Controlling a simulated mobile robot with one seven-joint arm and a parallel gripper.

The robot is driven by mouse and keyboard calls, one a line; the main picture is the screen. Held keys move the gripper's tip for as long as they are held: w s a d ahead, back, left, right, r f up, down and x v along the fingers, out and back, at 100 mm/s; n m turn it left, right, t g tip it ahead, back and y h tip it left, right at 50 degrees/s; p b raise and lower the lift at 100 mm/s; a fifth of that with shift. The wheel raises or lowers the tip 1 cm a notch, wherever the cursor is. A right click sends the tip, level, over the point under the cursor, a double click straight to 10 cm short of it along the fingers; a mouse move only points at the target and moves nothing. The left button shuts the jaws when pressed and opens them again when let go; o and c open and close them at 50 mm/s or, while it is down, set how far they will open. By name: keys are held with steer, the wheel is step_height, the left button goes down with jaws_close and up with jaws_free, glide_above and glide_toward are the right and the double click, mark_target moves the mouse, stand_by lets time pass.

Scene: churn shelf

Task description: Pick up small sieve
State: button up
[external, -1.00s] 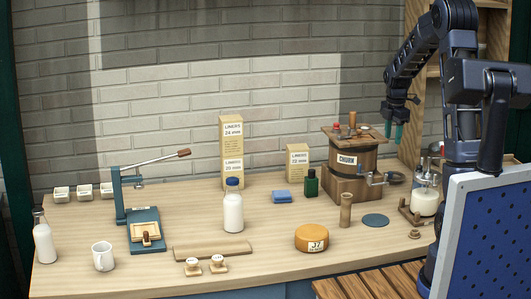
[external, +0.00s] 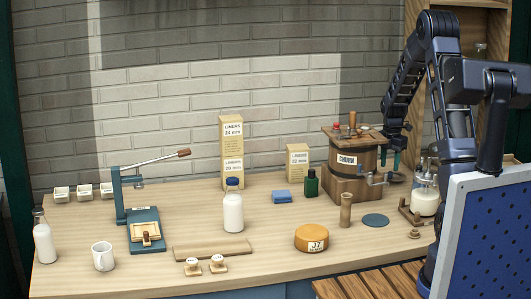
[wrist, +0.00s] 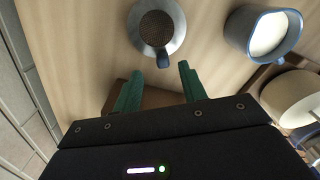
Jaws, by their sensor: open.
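The small sieve (wrist: 157,32) shows in the wrist view as a round grey rim with a dark mesh centre and a short dark handle pointing toward my gripper. It lies on the pale wooden tabletop. My gripper (wrist: 160,72) is open and empty, with its two teal fingers on either side of the handle's line and the sieve beyond their tips. In the external view my gripper (external: 390,159) hangs low at the right side of the churn. I cannot make out the sieve there; the churn or arm may hide it.
The wooden churn (external: 352,172) with its crank stands close to my gripper. A blue-rimmed cup of white liquid (wrist: 268,35) stands right of the sieve in the wrist view. A glass jar (external: 425,200) is at the right. The brick wall is close behind.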

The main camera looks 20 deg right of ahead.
mark_target(390, 172)
steer(key=shift+s+f, duration=0.15)
steer(key=shift+f, duration=1.15)
steer(key=shift+s+f, duration=0.1)
steer(key=shift+f, duration=1.2)
jaws_close()
steer(key=shift+r, duration=0.1)
